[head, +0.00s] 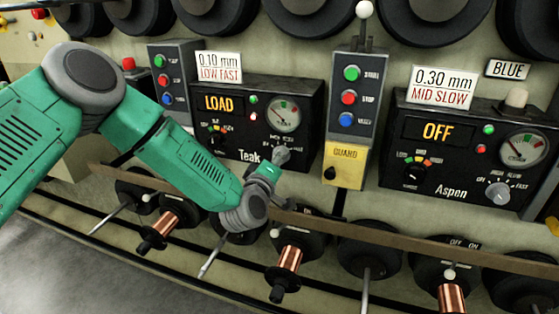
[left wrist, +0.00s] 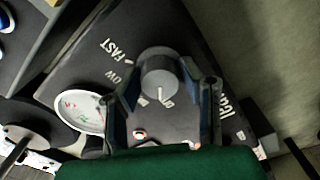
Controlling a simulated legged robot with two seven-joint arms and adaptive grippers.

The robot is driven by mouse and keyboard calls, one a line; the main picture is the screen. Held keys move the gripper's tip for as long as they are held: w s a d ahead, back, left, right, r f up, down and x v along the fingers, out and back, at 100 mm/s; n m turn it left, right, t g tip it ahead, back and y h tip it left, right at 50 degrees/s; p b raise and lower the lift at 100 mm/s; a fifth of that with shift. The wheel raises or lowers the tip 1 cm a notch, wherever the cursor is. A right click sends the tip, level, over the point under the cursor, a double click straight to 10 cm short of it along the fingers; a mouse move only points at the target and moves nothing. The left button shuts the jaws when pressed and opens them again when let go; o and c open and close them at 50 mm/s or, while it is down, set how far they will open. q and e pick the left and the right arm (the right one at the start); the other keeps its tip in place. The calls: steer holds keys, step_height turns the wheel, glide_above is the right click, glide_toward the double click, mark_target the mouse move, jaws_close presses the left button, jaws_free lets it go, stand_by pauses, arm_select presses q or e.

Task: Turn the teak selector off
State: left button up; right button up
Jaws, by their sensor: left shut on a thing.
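The Teak panel (head: 239,150) is a black box with a display reading LOAD, a round gauge and small lights. Its grey selector knob (head: 281,155) is at the lower right of the panel, partly hidden by my left gripper (head: 268,170). In the left wrist view the selector knob (left wrist: 159,76) sits between the two fingers of my left gripper (left wrist: 163,88), which is shut on it. My right gripper is in neither view.
The Aspen panel (head: 470,150), reading OFF, stands to the right with its own selector (head: 498,193). A yellow guard box (head: 344,165) lies between the panels. A long rail (head: 390,235) and copper spools (head: 290,258) run below. Black reels line the top.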

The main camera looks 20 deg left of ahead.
arm_select(q)
steer(key=shift+a+f, duration=0.1)
steer(key=shift+f, duration=0.05)
steer(key=o, duration=1.1)
steer(key=shift+s, duration=0.15)
steer(key=s, duration=1.1)
steer(key=shift+s+a, duration=0.3)
